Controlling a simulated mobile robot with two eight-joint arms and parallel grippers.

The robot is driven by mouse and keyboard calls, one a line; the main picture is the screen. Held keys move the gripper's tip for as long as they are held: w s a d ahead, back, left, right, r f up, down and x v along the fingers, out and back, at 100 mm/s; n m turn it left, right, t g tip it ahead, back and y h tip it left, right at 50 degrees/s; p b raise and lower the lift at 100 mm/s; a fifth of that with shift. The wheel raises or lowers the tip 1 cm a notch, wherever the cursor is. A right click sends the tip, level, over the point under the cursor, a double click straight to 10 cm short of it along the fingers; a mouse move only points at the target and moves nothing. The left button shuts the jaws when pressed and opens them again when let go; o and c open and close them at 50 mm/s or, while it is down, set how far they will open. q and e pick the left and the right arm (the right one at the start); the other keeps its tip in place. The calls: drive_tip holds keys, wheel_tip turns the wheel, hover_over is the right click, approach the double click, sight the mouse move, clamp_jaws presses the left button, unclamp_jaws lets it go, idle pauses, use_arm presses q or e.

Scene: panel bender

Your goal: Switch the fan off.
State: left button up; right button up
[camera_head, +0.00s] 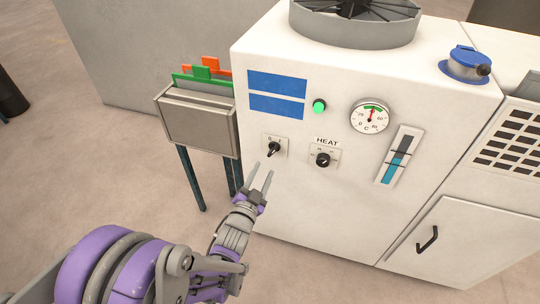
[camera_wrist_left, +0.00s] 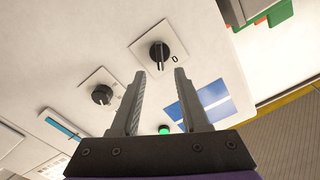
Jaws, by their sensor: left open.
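The small rotary switch (camera_head: 273,148), a black knob on a pale square plate, is on the white machine's front. Its handle looks slanted in the head view; a 0 mark shows on its plate. In the left wrist view the switch (camera_wrist_left: 159,54) appears just beyond and between my fingertips. My left gripper (camera_head: 262,168) is open and empty, just below the switch in the head view; its fingers show in the wrist view (camera_wrist_left: 160,75). I cannot tell the remaining gap. The fan (camera_head: 355,28) sits in a round grey housing on top. My right gripper is out of view.
The HEAT knob (camera_head: 323,159) is close to the right of the switch. A lit green lamp (camera_head: 319,106), a dial gauge (camera_head: 370,116) and a blue level strip (camera_head: 399,155) are nearby. A grey holder (camera_head: 197,125) with coloured folders stands left of the machine.

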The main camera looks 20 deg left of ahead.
sight(271, 154)
use_arm(q)
drive_tip(key=w, duration=0.8)
drive_tip(key=shift+w+d+b, duration=0.1)
drive_tip(key=shift+w+b, duration=0.05)
drive_tip(key=shift+b, duration=0.2)
clamp_jaws()
